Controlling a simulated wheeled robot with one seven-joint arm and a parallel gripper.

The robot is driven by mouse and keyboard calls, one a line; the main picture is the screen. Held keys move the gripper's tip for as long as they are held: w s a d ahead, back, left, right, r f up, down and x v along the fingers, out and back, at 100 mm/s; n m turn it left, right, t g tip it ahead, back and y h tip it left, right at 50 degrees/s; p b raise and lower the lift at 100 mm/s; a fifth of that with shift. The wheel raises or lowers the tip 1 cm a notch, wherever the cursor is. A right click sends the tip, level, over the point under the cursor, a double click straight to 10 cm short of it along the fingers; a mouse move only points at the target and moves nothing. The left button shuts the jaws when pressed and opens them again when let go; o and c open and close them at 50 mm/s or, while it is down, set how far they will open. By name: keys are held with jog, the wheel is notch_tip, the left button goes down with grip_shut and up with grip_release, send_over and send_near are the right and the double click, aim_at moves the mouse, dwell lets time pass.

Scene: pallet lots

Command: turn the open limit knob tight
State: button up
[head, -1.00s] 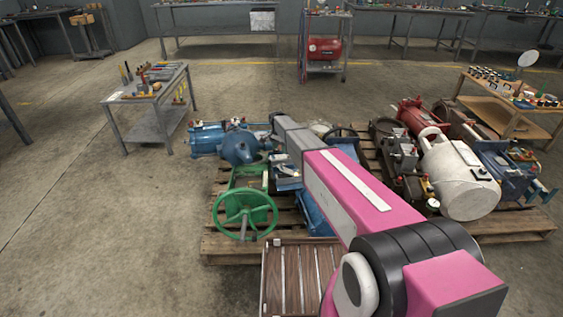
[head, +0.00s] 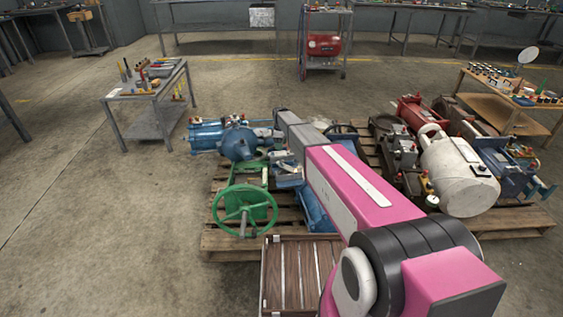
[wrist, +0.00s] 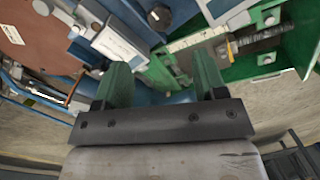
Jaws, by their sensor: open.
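In the wrist view my gripper (wrist: 162,75) is open, with its two green-looking fingers apart and nothing between them. A round black knob (wrist: 158,17) shows beyond the fingertips, near the top middle. It is apart from both fingers. I cannot tell for certain whether it is the open limit knob. A white-and-grey labelled box (wrist: 120,45) sits left of the knob, and a green frame with a threaded rod (wrist: 262,42) is at the right. In the head view the forearm covers much of this spot, and the knob and fingers cannot be made out there.
A green handwheel (head: 245,211) stands at the front of the wooden pallet (head: 232,243). Blue machinery (head: 238,144) lies behind it. A brown disc (wrist: 30,35) is at the wrist view's left. A white tank (head: 460,175) is at the right.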

aim_at(282, 161)
jog(key=f+n, duration=0.1)
jog(key=f, duration=0.2)
jog(key=f+n, duration=0.2)
jog(key=f, duration=0.2)
jog(key=s+f+n, duration=0.1)
jog(key=f, duration=0.2)
jog(key=shift+d+f+n, duration=0.1)
jog(key=shift+f+n, duration=0.2)
jog(key=shift+f, duration=0.1)
jog(key=c, duration=0.9)
